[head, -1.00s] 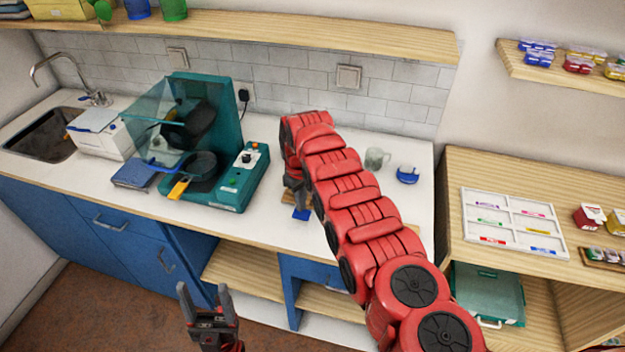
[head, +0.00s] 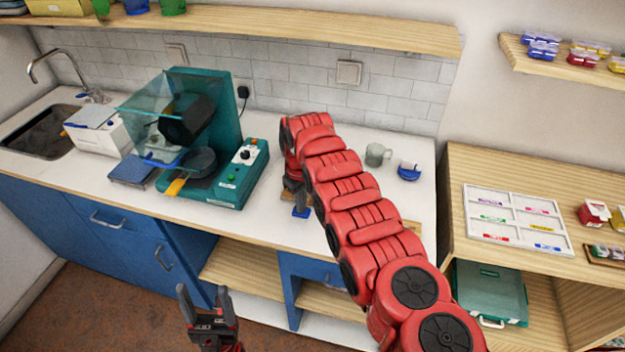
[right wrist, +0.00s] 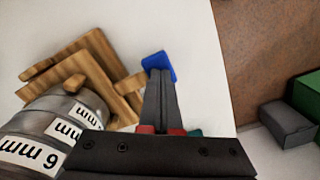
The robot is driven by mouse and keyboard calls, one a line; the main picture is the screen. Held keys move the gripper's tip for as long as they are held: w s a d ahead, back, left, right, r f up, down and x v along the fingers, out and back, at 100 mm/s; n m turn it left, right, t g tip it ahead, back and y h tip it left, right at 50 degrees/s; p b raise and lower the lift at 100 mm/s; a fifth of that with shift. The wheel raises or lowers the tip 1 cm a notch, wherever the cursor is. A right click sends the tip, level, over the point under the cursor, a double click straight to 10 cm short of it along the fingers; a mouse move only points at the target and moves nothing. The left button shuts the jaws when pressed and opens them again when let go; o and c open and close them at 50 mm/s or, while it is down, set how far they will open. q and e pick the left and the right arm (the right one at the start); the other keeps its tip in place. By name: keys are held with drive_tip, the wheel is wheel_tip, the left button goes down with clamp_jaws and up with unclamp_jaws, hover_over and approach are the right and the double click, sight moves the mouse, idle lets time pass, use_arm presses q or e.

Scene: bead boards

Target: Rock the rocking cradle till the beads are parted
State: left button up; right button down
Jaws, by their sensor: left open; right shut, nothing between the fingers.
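The rocking cradle (right wrist: 95,75) shows in the right wrist view as a wooden frame with stacked metal rings (right wrist: 50,120) bearing "mm" labels. A blue tab (right wrist: 160,62) sticks out from its wooden bar; the tab also shows in the head view (head: 301,212). My right gripper (right wrist: 160,78) is shut and empty, its fingertips at the tab; I cannot tell whether they touch it. In the head view my right arm hides most of the cradle. No beads are visible in it. My left gripper (head: 203,292) is open and empty, in front of the counter.
A teal machine (head: 230,185) with a clear shield stands left on the counter (head: 100,180). A mug (head: 377,154) and a blue holder (head: 409,171) stand behind my right arm. A white sorting tray (head: 516,218) lies on the right shelf. Floor is clear at the lower left.

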wheel_tip(320, 180, down, 2)
drive_tip(key=shift+f+b, duration=0.15)
drive_tip(key=shift+b, duration=0.75)
wheel_tip(320, 180, up, 5)
drive_tip(key=p, duration=0.4)
drive_tip(key=shift+f, duration=0.15)
drive_tip(key=shift+f, duration=0.15)
wheel_tip(320, 180, down, 4)
drive_tip(key=b, duration=0.4)
drive_tip(key=shift+f, duration=0.15)
drive_tip(key=shift+r+p, duration=1.8)
drive_tip(key=shift+r, duration=0.45)
